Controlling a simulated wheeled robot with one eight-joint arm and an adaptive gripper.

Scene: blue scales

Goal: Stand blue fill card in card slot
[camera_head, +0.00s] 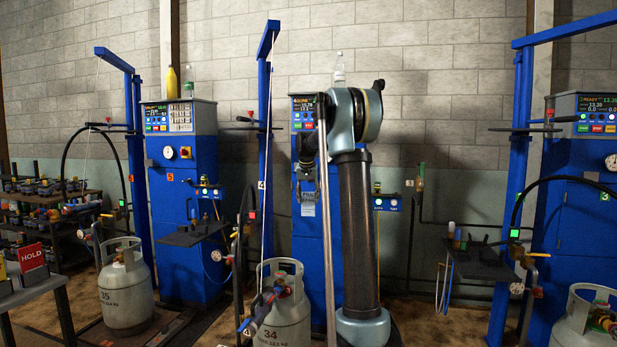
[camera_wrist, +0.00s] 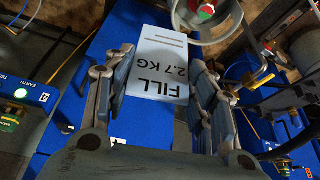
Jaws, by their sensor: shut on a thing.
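The fill card (camera_wrist: 158,62) is a pale card with dark printing, "FILL 2.7 KG", upside down in the wrist view. It lies between the two fingers of my gripper (camera_wrist: 161,72), which is shut on it. In the head view my gripper (camera_head: 306,178) hangs in front of the middle blue scale cabinet (camera_head: 308,255), with the small pale card (camera_head: 308,209) at its lower end. The blue cabinet face (camera_wrist: 110,38) shows behind the card in the wrist view. I cannot make out the card slot in either view.
Cylinder 34 (camera_head: 283,315) stands just below left of my gripper, beside a blue post (camera_head: 263,150). Cylinder 35 (camera_head: 126,290) stands further left. A red HOLD sign (camera_head: 32,257) is on the left table. A small shelf (camera_head: 480,264) juts out at right. Hoses hang around the cabinets.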

